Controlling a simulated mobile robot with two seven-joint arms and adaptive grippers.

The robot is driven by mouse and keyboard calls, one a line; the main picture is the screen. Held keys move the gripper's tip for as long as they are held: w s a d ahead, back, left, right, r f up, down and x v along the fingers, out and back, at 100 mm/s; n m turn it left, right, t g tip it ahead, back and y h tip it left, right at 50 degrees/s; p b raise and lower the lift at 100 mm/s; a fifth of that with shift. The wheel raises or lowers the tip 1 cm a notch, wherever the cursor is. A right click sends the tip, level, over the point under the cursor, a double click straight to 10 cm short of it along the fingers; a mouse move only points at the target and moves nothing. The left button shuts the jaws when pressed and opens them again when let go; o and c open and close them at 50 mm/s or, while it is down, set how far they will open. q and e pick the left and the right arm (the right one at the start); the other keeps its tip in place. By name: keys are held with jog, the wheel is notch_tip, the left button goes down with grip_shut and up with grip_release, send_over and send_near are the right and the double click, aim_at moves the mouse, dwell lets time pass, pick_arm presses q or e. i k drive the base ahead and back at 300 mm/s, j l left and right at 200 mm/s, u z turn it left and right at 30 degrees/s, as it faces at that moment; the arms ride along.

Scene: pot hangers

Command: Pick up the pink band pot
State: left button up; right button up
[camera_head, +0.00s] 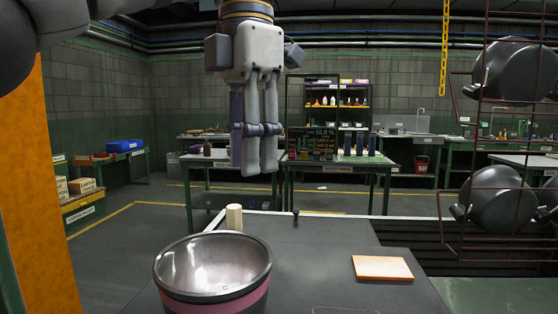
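The pink band pot (215,301) stands upright on the dark table (325,255) at the lower middle of the head view. My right gripper is not in view.
A cream block (234,217) stands behind the pot. Dark pots hang on a wire rack at the right, one upper (512,70) and one lower (492,199). The table between pot and board is clear.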

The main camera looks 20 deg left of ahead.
aim_at(183, 273)
jog(key=k, duration=1.5)
